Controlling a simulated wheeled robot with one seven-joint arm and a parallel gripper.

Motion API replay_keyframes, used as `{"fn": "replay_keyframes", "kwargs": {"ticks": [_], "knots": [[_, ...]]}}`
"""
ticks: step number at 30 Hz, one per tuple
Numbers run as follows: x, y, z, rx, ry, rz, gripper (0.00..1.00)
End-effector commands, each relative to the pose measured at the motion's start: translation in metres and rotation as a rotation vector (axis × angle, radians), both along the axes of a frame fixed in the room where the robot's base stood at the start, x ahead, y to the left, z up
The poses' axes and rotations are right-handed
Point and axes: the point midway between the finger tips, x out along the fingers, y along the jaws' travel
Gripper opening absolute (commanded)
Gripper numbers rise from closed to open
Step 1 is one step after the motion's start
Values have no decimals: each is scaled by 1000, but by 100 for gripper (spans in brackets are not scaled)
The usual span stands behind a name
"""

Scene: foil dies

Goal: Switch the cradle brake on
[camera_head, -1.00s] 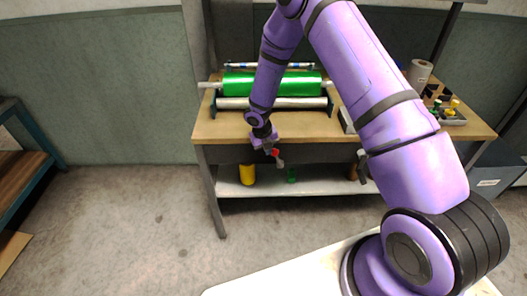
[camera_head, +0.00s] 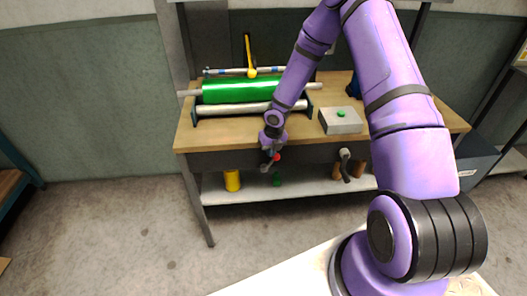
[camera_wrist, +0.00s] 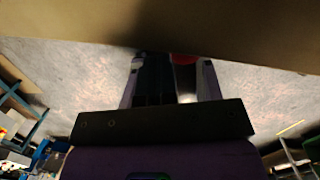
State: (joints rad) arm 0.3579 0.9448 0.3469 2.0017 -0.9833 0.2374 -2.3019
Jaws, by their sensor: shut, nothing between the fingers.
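The cradle (camera_head: 196,112) stands on the bench and carries a shiny green roll (camera_head: 240,91) over a pale roller. A small red knob (camera_head: 277,157) shows at the bench's front edge, right beside a grey fitting (camera_head: 265,167); I take these for the brake lever, its shaft being hardly visible. My gripper (camera_head: 269,153) is shut and empty, pointing down at the bench front, close to the left of the knob; touching or apart cannot be told. In the wrist view my fingers (camera_wrist: 165,80) have a red piece (camera_wrist: 185,59) near their tips.
A grey box with a green button (camera_head: 341,114) sits on the bench right of my forearm. A yellow-tipped lever (camera_head: 251,70) stands behind the roll. Yellow and green items stand on the lower shelf (camera_head: 220,190).

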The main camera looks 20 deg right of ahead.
Motion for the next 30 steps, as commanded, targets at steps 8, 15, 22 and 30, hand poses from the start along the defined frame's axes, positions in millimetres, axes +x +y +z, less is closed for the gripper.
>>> {"fn": "replay_keyframes", "kwargs": {"ticks": [8, 15, 22, 30], "knots": [[-5, -16, -4, 0, 0, -2, 0], [-7, -22, -6, -2, 2, -2, 0], [-9, -25, -8, -4, 6, -5, 0], [-10, -26, -9, -7, 9, -7, 0]]}}
